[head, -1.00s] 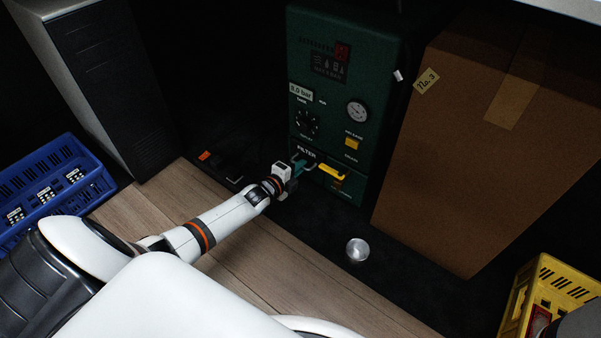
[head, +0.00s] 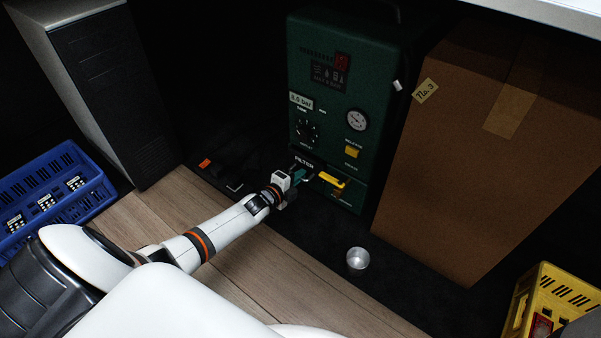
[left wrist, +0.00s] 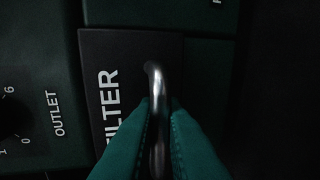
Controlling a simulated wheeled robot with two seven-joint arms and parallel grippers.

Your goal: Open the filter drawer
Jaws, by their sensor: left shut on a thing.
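The filter drawer (head: 304,163) is a dark front lettered FILTER, low on the left of the green machine (head: 335,85) in the head view. It also fills the middle of the left wrist view (left wrist: 125,50). Its metal loop handle (left wrist: 156,75) stands out from the front. My left gripper (head: 299,176) has its teal fingers shut on this handle, one on each side in the left wrist view (left wrist: 158,110). The front seems to stand slightly proud of the machine, but the gripper hides part of it. My right gripper is not in view.
A yellow lever (head: 330,180) sits just right of the drawer. A metal cup (head: 358,258) stands on the dark mat in front. A cardboard box (head: 460,150) is close on the right. A blue crate (head: 60,190) and a yellow crate (head: 545,300) stand at the sides.

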